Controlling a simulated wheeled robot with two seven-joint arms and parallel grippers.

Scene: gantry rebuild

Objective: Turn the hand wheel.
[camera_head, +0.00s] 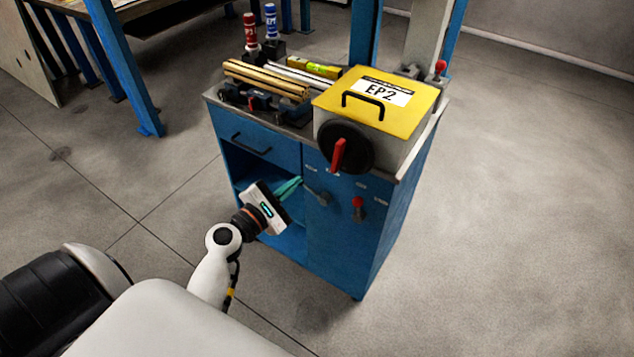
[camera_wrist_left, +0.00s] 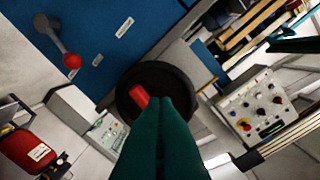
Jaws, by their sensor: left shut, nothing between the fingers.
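The hand wheel (camera_head: 360,146) is a black disc with a red handle (camera_head: 338,155), on the front of a grey box with a yellow lid. In the left wrist view the wheel (camera_wrist_left: 177,76) is behind my fingertips, and its red handle (camera_wrist_left: 139,96) shows just left of them. My left gripper (camera_head: 297,184) has teal fingers. It is shut and empty, in front of the blue cabinet, lower and to the left of the wheel in the head view. The fingers hide part of the wheel in the wrist view. My right gripper is not in view.
The blue cabinet (camera_head: 340,240) has a grey lever, a red-knobbed lever (camera_head: 357,204) and an open shelf. The yellow lid (camera_head: 350,83) reads EP2. Brass bars (camera_head: 265,82) and red and blue bottles stand on top. The floor to the right is clear.

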